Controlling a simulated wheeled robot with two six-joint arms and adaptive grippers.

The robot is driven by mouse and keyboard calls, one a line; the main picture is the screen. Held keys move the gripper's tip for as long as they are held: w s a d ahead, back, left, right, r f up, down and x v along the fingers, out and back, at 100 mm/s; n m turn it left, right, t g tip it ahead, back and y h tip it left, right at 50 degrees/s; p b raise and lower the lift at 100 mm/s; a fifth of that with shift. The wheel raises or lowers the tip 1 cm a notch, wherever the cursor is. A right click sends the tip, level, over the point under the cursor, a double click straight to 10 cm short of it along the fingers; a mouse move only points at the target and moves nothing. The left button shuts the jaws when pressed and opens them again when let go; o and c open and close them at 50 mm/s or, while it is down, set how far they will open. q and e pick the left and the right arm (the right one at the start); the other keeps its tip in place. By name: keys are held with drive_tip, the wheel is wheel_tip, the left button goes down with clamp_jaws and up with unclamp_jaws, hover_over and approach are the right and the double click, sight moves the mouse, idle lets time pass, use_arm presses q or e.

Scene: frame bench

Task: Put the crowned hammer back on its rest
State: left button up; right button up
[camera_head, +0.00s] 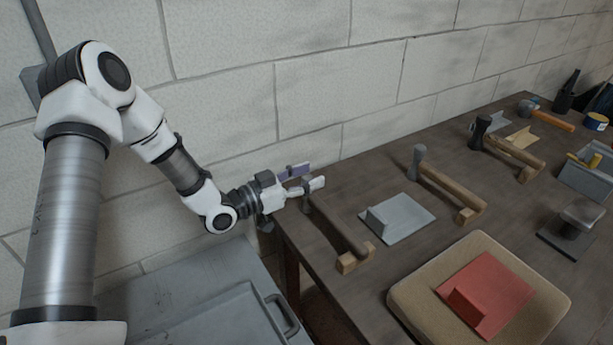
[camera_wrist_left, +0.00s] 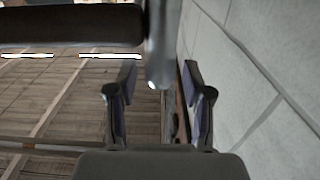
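My left gripper (camera_head: 312,177) is open at the table's left corner; its two fingers also show in the left wrist view (camera_wrist_left: 160,80). A dark-handled hammer (camera_head: 338,228) lies just below it, handle end on a wooden rest block (camera_head: 356,260). In the left wrist view a grey metal hammer head (camera_wrist_left: 162,45) on a dark handle (camera_wrist_left: 70,25) shows at the fingertips, without clear contact. A wooden-handled hammer (camera_head: 450,187) and another with a black head (camera_head: 482,130) lie further right. An orange-handled hammer (camera_head: 550,117) lies at the back. I cannot tell which is crowned.
A grey plate with a raised block (camera_head: 405,215) lies between two hammers. A tan pad (camera_head: 410,300) carries a red block on a plate (camera_head: 490,290). A dark stand (camera_head: 572,228) and a grey box (camera_head: 585,178) are at right. The wall (camera_head: 310,100) runs close behind the gripper.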

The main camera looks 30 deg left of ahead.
use_arm(q)
drive_tip(key=shift+r, duration=0.2)
drive_tip(key=p+v, duration=0.4)
drive_tip(key=v, duration=0.8)
drive_tip(key=shift+p, duration=0.3)
